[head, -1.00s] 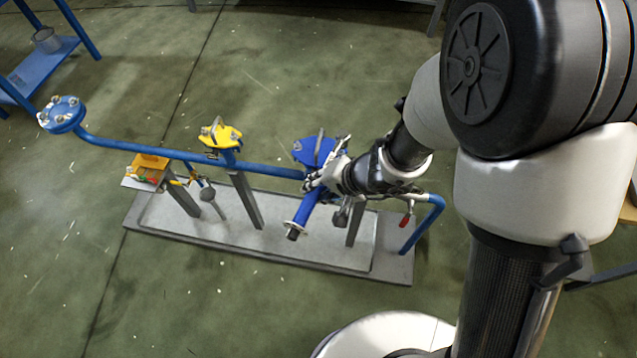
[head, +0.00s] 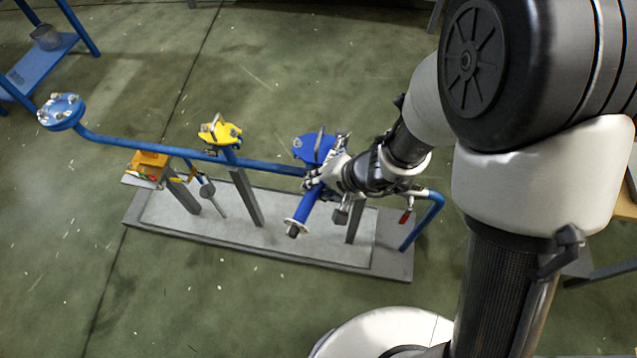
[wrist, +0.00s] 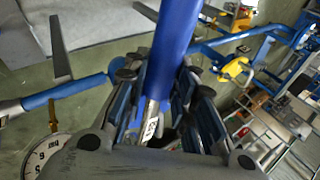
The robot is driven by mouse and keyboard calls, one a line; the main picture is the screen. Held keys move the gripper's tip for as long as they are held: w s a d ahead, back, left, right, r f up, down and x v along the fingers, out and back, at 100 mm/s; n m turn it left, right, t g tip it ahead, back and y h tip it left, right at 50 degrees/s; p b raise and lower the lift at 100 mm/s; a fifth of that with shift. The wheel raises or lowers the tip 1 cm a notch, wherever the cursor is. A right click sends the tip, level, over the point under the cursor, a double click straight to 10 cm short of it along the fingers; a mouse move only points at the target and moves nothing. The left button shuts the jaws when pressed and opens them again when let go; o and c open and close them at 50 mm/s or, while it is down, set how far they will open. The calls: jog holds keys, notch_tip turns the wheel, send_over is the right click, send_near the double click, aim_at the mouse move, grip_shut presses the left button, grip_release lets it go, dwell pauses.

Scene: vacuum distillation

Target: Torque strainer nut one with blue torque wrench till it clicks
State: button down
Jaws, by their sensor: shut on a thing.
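The blue torque wrench (head: 305,212) has a thick blue grip with a collar and dark cap at its lower end. My gripper (head: 316,182) is shut on it. In the wrist view the blue grip (wrist: 174,45) runs up between the fingers of my gripper (wrist: 160,100), and a silver shaft with markings shows below it. A round blue bolted body (head: 315,148), perhaps the strainer, sits on the pipe just behind my gripper. The wrench head and the nut it may be on are hidden by my gripper, so I cannot tell whether they touch.
The blue pipe (head: 270,166) runs left past a yellow fitting (head: 220,133) to a blue bolted flange (head: 61,111). An orange tray (head: 148,165) of small parts hangs at left. A dial gauge (wrist: 46,158) is close by. The floor in front is clear.

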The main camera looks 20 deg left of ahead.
jog(key=shift+f, duration=1.65)
dwell(0.5)
jog(key=a+m+t, duration=0.1)
jog(key=a, duration=0.1)
jog(key=shift+a+f+m, duration=0.1)
jog(key=shift+a+m, duration=0.2)
jog(key=shift+m, duration=0.1)
jog(key=shift+a, duration=0.1)
dwell(0.3)
jog(key=shift+w+a+m+t+h, duration=0.15)
jog(key=shift+a+m+t+h, duration=0.1)
jog(key=shift+a+m, duration=0.25)
jog(key=shift+w+a+m+t+h, duration=0.15)
jog(key=shift+a+m+t, duration=0.15)
jog(key=shift+a, duration=0.4)
jog(key=shift+d, duration=0.1)
jog(key=shift+s+d+n+g+y, duration=0.15)
jog(key=shift+d+n+g, duration=0.35)
jog(key=shift+d+n, duration=0.55)
jog(key=shift+s+d+n+g+y, duration=0.15)
jog(key=shift+d+n+g, duration=0.4)
jog(key=shift+d, duration=0.85)
